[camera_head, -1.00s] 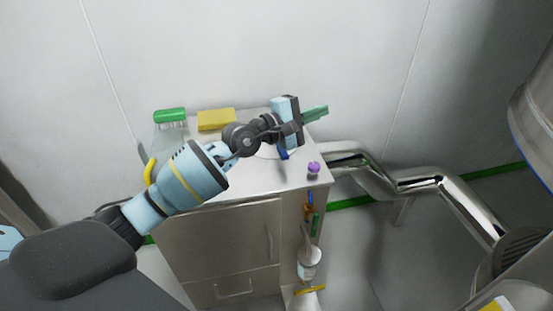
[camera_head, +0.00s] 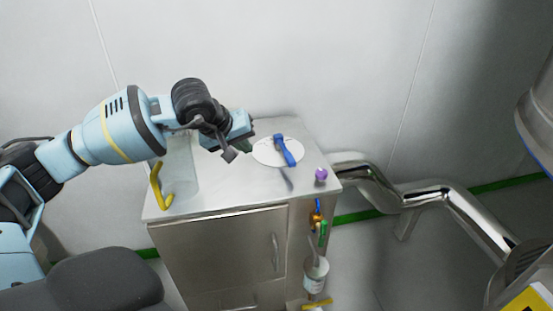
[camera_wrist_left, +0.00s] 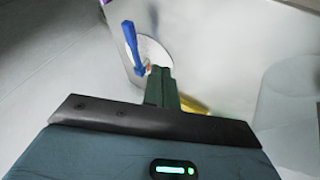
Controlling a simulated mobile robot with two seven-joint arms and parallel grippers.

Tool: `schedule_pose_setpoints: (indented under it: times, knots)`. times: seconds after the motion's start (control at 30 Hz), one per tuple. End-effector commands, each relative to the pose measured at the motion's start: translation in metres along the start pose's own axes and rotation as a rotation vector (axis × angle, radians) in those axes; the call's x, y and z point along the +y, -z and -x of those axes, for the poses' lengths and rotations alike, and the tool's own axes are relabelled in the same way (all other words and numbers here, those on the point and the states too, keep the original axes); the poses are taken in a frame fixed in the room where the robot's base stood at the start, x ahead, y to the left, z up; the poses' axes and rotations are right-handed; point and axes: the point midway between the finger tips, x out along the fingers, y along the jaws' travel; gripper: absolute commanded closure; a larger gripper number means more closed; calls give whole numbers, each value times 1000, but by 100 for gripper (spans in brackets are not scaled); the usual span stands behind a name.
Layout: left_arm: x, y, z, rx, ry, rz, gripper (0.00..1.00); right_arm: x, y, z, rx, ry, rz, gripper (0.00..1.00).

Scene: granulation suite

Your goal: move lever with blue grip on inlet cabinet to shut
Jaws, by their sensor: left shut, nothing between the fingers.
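The lever with the blue grip (camera_head: 286,152) stands on a round white plate (camera_head: 268,154) on top of the inlet cabinet (camera_head: 240,193). In the head view its grip slants from upper left to lower right. The blue grip also shows in the left wrist view (camera_wrist_left: 131,40), beyond the fingers. My left gripper (camera_head: 243,150) is to the left of the plate, apart from the lever. Its green fingers (camera_wrist_left: 160,88) are together and empty. Any markings on the plate are too small to read. My right gripper is not in view.
A yellow bent handle (camera_head: 159,187) stands beside a clear panel at the cabinet's left. A purple knob (camera_head: 321,174) is at the right front corner. Small coloured valves (camera_head: 318,220) hang on the right side. Steel pipes (camera_head: 375,182) run off to the right.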

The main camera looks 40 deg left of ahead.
Motion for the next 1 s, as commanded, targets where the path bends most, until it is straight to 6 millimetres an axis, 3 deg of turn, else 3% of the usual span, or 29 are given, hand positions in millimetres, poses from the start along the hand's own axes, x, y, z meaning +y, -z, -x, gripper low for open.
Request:
schedule_pose_setpoints:
  times: [0.57, 0.8, 1.0]
  knots:
    - [1, -2, -98, -4, -1, 3, 100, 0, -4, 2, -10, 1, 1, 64]
    - [28, 0, -110, -2, -4, 2, 100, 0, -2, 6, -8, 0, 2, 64]
    - [36, -1, -114, -1, -2, 1, 100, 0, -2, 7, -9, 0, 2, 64]
